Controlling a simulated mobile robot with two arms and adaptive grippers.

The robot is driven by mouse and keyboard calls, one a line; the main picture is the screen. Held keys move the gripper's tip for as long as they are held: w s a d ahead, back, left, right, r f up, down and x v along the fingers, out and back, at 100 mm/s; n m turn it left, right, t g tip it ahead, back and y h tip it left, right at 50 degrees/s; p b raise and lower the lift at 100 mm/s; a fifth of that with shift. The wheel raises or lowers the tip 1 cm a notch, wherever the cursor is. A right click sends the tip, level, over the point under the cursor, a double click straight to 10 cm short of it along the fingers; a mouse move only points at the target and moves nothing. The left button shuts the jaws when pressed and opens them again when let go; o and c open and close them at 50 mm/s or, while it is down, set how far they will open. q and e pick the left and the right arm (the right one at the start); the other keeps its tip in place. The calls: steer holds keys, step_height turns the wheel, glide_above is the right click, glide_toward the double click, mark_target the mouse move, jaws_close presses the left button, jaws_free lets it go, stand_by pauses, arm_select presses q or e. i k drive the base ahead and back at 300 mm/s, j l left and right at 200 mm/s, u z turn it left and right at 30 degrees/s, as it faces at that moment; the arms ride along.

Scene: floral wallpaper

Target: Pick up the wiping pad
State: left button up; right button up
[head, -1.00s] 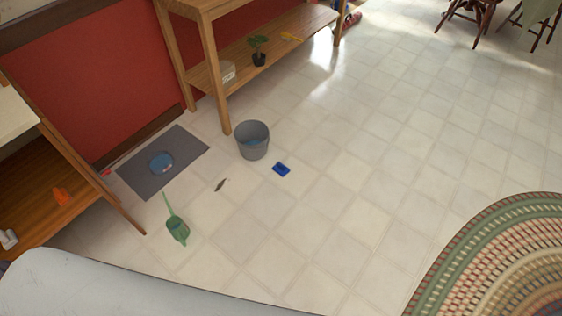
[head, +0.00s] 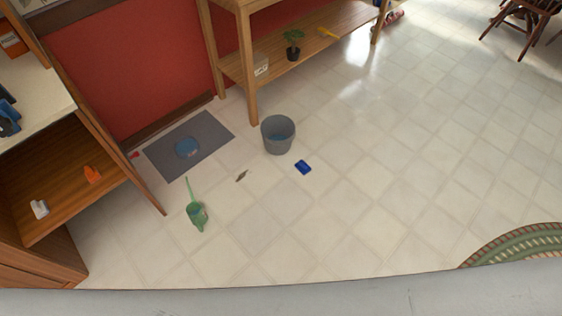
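A small dark-blue block-like item (head: 303,167), which looks like the wiping pad, lies on the tiled floor just right of and nearer than a grey bucket (head: 278,135). A rounded blue item (head: 187,147) lies on a dark grey mat (head: 215,131); I cannot tell exactly what it is. Neither of my grippers shows in the head view.
A green scoop-like tool (head: 197,214) and a small dark scrap (head: 241,176) lie on the floor. A wooden shelf unit (head: 90,185) stands at left, and a wooden bench (head: 254,90) with a potted plant (head: 292,45) behind. The floor right of the bucket is clear.

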mark_target(301, 166)
steer(key=i+l+u, duration=0.4)
steer(key=l, duration=0.25)
steer(key=i+l+u, duration=0.35)
steer(key=l, duration=0.4)
steer(key=i, duration=0.1)
